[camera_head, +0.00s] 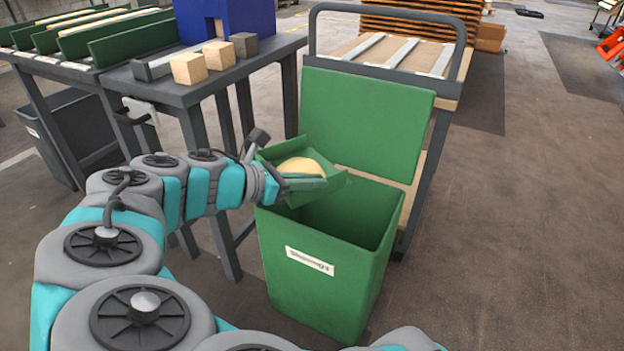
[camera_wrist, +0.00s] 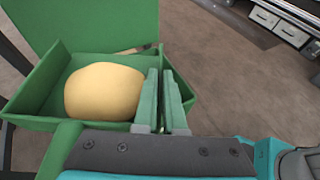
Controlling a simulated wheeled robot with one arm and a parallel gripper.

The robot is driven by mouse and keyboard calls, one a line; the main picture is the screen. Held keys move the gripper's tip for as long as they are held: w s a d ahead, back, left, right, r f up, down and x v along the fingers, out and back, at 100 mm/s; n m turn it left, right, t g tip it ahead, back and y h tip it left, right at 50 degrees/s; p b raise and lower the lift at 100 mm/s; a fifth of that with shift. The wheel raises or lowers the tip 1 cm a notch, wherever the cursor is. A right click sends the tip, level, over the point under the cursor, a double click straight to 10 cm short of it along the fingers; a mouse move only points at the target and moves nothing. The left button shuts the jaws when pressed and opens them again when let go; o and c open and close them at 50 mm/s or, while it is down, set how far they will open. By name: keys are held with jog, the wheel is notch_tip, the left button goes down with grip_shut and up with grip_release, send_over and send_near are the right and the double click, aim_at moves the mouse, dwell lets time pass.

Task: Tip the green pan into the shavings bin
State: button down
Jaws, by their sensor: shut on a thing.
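The green pan (camera_head: 312,192) is held over the left part of the open shavings bin's mouth, and it looks slightly tilted. A pale yellow mound (camera_head: 300,166) lies in it; the mound also shows whole in the wrist view (camera_wrist: 105,92). My gripper (camera_head: 274,184) is shut on the near wall of the pan; the wrist view shows the jaws (camera_wrist: 163,100) at that wall. The green shavings bin (camera_head: 312,300) stands on the floor below, with a white label on its front. Its lid (camera_head: 367,120) stands raised at the back. The bin's floor is hidden.
A grey table (camera_head: 180,92) at the left holds several blocks and a blue box (camera_head: 240,20). A cart (camera_head: 460,40) with a grey hoop frame stands behind the bin. A dark bin (camera_head: 75,135) sits under the table. The floor (camera_head: 510,230) to the right is clear.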

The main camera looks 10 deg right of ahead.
aim_at(336, 173)
jog(key=shift+f+b, duration=1)
jog(key=shift+f, duration=0.3)
jog(key=shift+w+d+r+y+p, duration=0.1)
jog(key=shift+d+r+y+p, duration=0.2)
jog(key=shift+r+y+p, duration=0.15)
jog(key=shift+w+d+r+g+y+p, duration=0.2)
jog(key=shift+d+r+g+y+p, duration=0.4)
jog(key=shift+y, duration=0.35)
jog(key=shift+w+d+r+g+y+p, duration=0.15)
jog(key=shift+w+d+g+y+p, duration=0.2)
jog(key=shift+y+p, duration=0.25)
jog(key=shift+w+d+r+g+y+p, duration=0.15)
jog(key=shift+d+g+y+p, duration=0.1)
jog(key=shift+d+y+p, duration=0.25)
jog(key=shift+y+p, duration=0.3)
jog(key=shift+p, duration=0.2)
jog(key=shift+d+p, duration=0.2)
jog(key=shift+p, duration=0.25)
